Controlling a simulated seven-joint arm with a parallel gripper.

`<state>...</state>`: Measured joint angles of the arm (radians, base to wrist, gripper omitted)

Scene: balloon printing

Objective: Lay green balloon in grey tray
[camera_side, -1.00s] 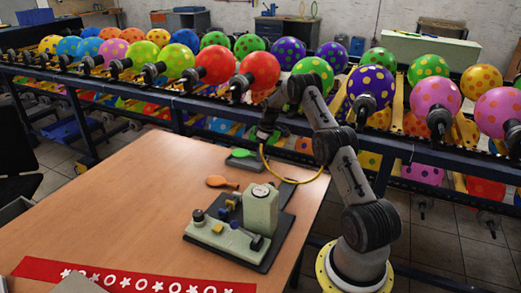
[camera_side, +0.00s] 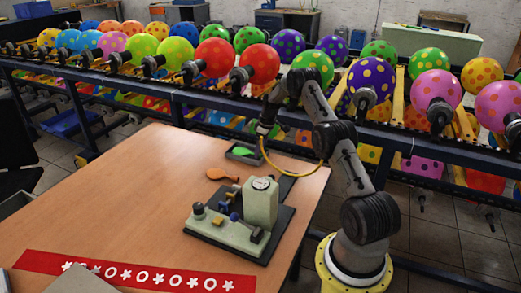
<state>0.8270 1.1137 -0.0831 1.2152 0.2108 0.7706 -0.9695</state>
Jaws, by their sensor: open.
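The deflated green balloon (camera_side: 241,151) lies inside the small grey tray (camera_side: 254,158) near the far right part of the table. My gripper (camera_side: 260,137) hangs just right of and above the tray. It is open and apart from the balloon. Its fingertips are small and dark here, so their exact gap is hard to see.
A flat orange balloon (camera_side: 221,174) lies on the wooden table (camera_side: 120,200) in front of the tray. A printing machine (camera_side: 245,218) stands nearer. A red strip with white shapes (camera_side: 130,274) lies at the front. A rack of inflated balloons runs behind.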

